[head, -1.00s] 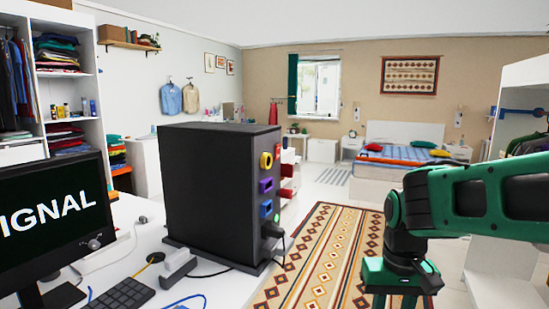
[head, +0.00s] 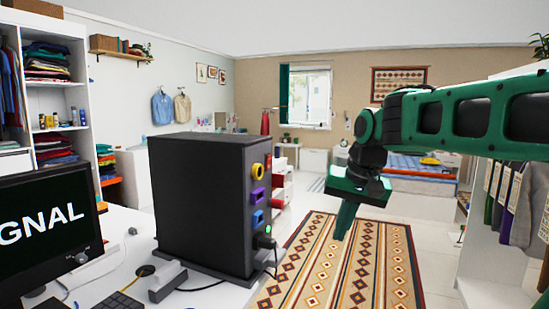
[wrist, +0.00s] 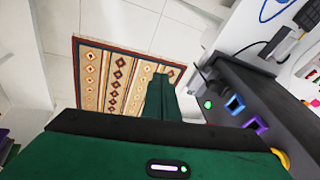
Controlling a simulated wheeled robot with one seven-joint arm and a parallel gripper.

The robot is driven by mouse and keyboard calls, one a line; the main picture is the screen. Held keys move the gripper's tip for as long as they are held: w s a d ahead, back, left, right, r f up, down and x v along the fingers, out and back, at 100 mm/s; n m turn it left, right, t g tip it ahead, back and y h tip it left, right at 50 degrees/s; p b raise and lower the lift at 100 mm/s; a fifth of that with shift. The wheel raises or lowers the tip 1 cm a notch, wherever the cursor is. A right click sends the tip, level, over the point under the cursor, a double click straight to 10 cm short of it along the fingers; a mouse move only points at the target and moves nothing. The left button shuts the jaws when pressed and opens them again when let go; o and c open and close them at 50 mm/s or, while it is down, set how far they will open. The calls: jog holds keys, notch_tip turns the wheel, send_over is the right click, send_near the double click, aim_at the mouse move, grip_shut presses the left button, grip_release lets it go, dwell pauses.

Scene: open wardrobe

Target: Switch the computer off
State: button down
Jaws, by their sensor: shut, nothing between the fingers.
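The computer is a dark grey tower (head: 200,205) standing on the white desk. Its side panel has a yellow ring-shaped port (head: 257,170), a purple port (head: 257,195) and a blue port (head: 257,218). A black plug with a cable (head: 264,241) is low on that panel, beside a small green light. The wrist view shows the green light (wrist: 208,104) near the plug. The monitor (head: 48,230) shows the letters "GNAL". My gripper (head: 345,222) is shut and empty, pointing down, to the right of the tower and apart from it.
A white power strip (head: 168,280) and a keyboard (head: 120,301) are on the desk (head: 215,297) in front of the tower. A patterned rug (head: 350,265) covers the floor below my gripper. The wardrobe (head: 490,285) with hanging clothes stands at right. Air between gripper and tower is clear.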

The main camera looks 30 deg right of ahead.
jog(key=w+a+r+t, duration=0.1)
jog(key=w+r+t, duration=0.1)
jog(key=w+r, duration=0.5)
jog(key=w+a+r+m+t, duration=0.1)
jog(key=w+r, duration=0.6)
jog(key=r, duration=0.7)
jog(key=shift+r+t, duration=0.15)
jog(key=shift+t, duration=0.45)
jog(key=shift+w, duration=0.1)
